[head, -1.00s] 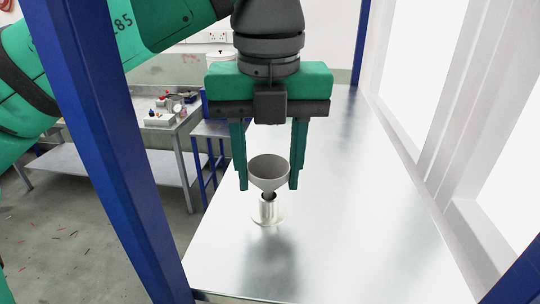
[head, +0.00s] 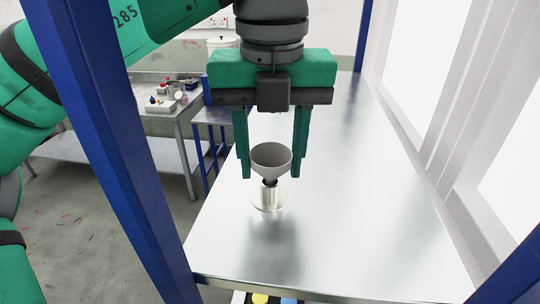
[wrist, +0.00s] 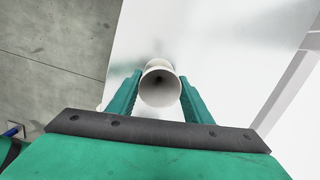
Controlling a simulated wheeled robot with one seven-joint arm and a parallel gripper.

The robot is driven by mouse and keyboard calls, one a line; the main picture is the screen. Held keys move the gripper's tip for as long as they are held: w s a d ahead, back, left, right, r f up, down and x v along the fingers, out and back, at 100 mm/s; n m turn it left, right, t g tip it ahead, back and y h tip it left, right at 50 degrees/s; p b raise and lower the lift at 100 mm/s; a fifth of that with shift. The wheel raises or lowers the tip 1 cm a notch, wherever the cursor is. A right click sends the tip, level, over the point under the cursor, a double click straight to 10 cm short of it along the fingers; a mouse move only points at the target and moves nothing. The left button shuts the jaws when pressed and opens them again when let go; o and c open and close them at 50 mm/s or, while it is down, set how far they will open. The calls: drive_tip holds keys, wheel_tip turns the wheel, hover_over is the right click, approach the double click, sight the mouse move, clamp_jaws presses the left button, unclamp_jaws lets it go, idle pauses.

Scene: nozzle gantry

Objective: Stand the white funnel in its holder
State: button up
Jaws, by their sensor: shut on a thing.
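The white funnel (head: 271,158) looks pale grey-white and is upright, wide mouth up, between the two green fingers of my gripper (head: 271,172). My gripper is shut on it. In the wrist view the funnel (wrist: 160,88) shows its open mouth between the fingertips. The holder (head: 269,196) is a short shiny metal cylinder on a round base, standing on the metal table right below the funnel. The funnel's narrow end is at the top of the holder. I cannot tell whether it is inside or just above it.
The metal bench top (head: 350,200) is clear around the holder. A blue post (head: 110,140) stands at left and another at lower right. A tray with coloured items (head: 260,298) shows below the front edge. A side table (head: 170,115) with small objects stands behind left.

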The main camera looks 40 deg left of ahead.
drive_tip(key=shift+f, duration=0.55)
idle(0.8)
drive_tip(key=o, duration=0.8)
